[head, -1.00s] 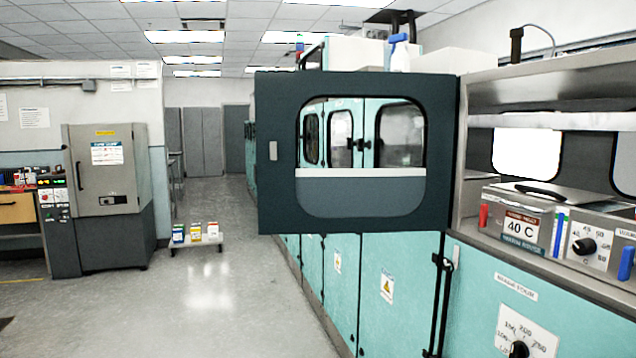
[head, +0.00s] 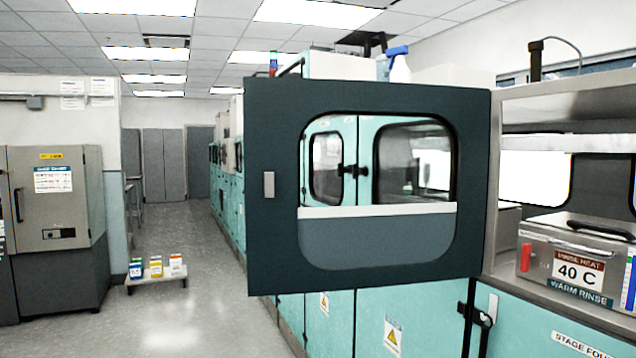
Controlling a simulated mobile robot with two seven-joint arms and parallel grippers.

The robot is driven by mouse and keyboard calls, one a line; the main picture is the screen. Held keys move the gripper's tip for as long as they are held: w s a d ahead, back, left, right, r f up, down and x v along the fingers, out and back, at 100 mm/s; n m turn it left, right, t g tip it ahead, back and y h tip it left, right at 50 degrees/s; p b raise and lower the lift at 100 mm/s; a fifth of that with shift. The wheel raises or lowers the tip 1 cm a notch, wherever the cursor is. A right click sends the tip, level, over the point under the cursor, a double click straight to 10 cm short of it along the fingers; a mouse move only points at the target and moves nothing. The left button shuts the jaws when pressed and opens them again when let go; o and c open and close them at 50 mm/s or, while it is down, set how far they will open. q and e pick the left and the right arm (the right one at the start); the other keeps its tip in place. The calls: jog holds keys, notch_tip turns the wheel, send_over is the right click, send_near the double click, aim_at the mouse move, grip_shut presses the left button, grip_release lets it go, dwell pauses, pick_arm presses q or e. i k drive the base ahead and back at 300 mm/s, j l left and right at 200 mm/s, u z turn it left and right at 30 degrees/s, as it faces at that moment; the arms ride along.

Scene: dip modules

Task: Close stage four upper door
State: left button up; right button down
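The upper door (head: 272,130) is a dark grey panel with a large rounded window, in the head view. It stands swung open, out from the machine's upper front, hinged along its right edge beside the grey cabinet frame (head: 492,190). A small light handle plate (head: 268,185) sits near its left edge. To its right, the upper compartment is uncovered. A teal lower panel at the bottom right bears a partly cut-off label (head: 582,345) starting "STAGE FOU". Neither of my grippers is in view.
A "40 C" rinse unit (head: 575,272) sits in the open bay. A spray bottle (head: 399,66) stands on top of the machine. A low cart (head: 156,281) with several small boxes stands in the otherwise clear aisle (head: 190,315). A grey cabinet (head: 55,210) stands at left.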

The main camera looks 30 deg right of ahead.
aim_at(292, 248)
jog(key=i, duration=0.6)
jog(key=i+j+z, duration=0.1)
jog(key=i, duration=0.45)
jog(key=i+z, duration=0.35)
jog(key=i+j+z, duration=0.1)
jog(key=z, duration=0.25)
jog(key=i+j+z, duration=0.1)
jog(key=z, duration=0.25)
jog(key=i+j+z, duration=0.1)
jog(key=z, duration=0.3)
jog(key=i+j+z, duration=0.2)
jog(key=z, duration=0.25)
jog(key=i+j+z, duration=0.1)
jog(key=z, duration=0.3)
jog(key=i+j+z, duration=0.1)
jog(key=j+z, duration=0.45)
jog(key=z, duration=0.3)
jog(key=j+z, duration=0.65)
jog(key=z, duration=0.15)
